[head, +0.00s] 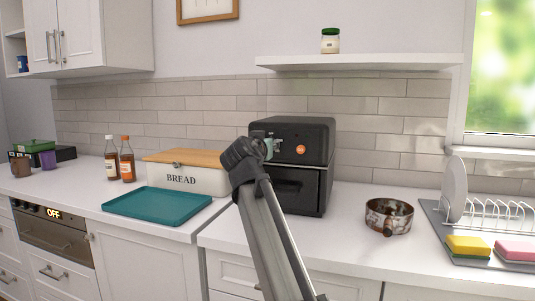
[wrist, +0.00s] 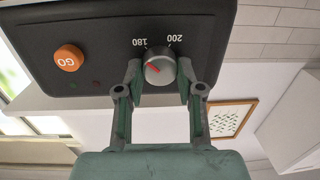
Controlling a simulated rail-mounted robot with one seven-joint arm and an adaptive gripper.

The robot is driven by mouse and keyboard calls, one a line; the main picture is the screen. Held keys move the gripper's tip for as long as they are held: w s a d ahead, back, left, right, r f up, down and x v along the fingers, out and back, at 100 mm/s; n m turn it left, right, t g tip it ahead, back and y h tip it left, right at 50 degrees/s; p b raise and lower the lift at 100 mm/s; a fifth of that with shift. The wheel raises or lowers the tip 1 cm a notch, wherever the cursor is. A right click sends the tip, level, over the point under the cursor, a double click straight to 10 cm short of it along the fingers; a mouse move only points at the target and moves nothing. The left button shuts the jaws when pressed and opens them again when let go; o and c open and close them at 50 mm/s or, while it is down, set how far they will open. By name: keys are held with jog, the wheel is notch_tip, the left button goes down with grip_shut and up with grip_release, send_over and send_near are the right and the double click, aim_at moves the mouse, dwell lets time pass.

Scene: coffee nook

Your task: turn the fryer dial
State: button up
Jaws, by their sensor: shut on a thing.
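The fryer (head: 318,135) is a black box with a dark front on the counter, right of the bread box. In the wrist view, which is upside down, its dark panel (wrist: 100,35) carries a round silver dial (wrist: 160,68). The dial has a red pointer mark, which lies on the side of the printed 180; the 200 is on the other side. My gripper (wrist: 161,78) is shut on the dial, one finger on each side. In the head view my gripper (head: 268,147) is at the fryer's upper front, and my arm hides the dial.
An orange GO button (wrist: 69,58) is beside the dial; it also shows in the head view (head: 300,149). The bread box (head: 190,178) and a teal tray (head: 158,204) are at the left. A pot (head: 388,216) and a dish rack (head: 500,212) are at the right.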

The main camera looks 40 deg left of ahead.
jog(key=shift+m+b, duration=0.35)
jog(key=shift+m, duration=0.15)
jog(key=shift+r, duration=0.1)
jog(key=o, duration=1.2)
jog(key=shift+w, duration=0.1)
jog(key=shift+c, duration=0.2)
jog(key=v, duration=1.2)
